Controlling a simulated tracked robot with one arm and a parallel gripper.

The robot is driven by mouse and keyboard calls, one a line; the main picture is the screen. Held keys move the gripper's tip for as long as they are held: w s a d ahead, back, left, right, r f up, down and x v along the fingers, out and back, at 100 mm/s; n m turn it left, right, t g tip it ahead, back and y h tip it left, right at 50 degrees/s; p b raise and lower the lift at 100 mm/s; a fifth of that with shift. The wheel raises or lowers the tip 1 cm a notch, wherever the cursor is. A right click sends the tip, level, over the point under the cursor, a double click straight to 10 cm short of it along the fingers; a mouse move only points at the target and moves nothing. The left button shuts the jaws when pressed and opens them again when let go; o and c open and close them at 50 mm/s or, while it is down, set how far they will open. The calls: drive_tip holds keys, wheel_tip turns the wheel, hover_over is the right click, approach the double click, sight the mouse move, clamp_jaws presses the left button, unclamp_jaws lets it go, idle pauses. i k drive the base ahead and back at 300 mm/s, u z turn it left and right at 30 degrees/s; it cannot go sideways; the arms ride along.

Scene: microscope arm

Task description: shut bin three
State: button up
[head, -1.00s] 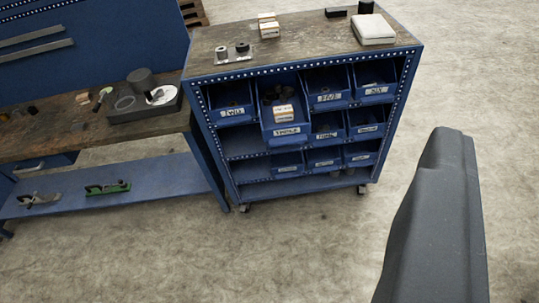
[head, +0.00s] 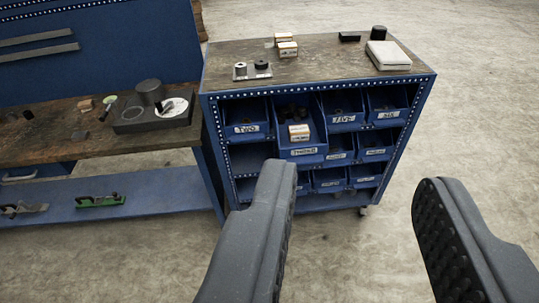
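Bin three (head: 303,152) is a blue bin labelled THREE in the top row of the blue bin cart (head: 429,85). It sticks out in front of the bins beside it. It holds small dark parts and a small cream-and-wood box (head: 299,132). My gripper (head: 350,185) is open and empty, its two dark fingers spread wide in the foreground. The left finger's tip shows just below bin three in the picture, and the finger hides part of the lower shelves. The right finger is over the floor, right of the cart.
Bin two (head: 246,129) is left of bin three, and bin five (head: 347,120) is right of it. Small boxes, a white case (head: 388,56) and dark parts stand on the cart top. A workbench (head: 150,143) is at the left. The floor in front is clear.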

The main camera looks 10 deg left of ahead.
sight(286, 109)
drive_tip(key=u, duration=0.2)
drive_tip(key=i, duration=1.1)
drive_tip(key=z, duration=0.25)
